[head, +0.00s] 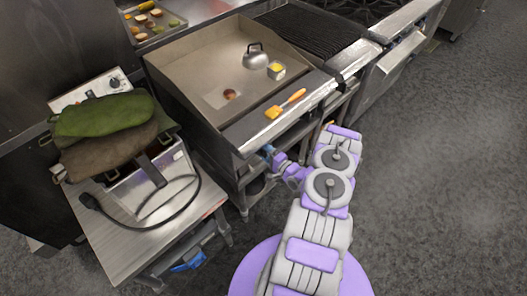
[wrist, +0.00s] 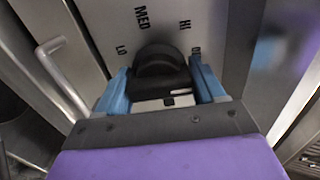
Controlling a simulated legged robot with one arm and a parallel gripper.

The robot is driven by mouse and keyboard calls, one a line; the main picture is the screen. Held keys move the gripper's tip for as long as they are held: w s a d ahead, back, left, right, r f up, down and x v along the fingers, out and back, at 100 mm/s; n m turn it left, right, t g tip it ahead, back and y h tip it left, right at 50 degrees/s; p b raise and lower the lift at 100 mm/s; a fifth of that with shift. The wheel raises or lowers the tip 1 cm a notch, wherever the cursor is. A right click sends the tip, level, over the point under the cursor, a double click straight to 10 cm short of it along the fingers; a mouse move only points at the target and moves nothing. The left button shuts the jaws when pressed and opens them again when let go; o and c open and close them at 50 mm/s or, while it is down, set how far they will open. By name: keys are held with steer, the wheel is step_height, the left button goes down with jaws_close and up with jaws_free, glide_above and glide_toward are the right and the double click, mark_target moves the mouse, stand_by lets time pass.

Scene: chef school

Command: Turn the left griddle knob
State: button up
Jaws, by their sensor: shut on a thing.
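The griddle knob (wrist: 160,65) is black and round and sits on a steel front panel marked LO, MED and HI in the wrist view. My gripper (wrist: 162,85) has its blue fingers on either side of the knob and is shut on it. In the head view my gripper (head: 270,152) is at the front of the griddle (head: 180,58), near its left end. The knob itself is hidden there, below the griddle's front edge.
A steel side table (head: 125,245) with a fryer, cloths and a cord stands left. Open floor (head: 450,170) lies right.

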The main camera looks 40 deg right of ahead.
steer(key=shift+d+f, duration=0.15)
steer(key=o, duration=1)
steer(key=shift+d, duration=0.15)
steer(key=shift+c, duration=0.2)
steer(key=shift+s, duration=0.2)
steer(key=s+d+p, duration=0.1)
steer(key=s+p, duration=0.2)
steer(key=s, duration=1.4)
steer(key=shift+d, duration=0.15)
steer(key=shift+f, duration=0.1)
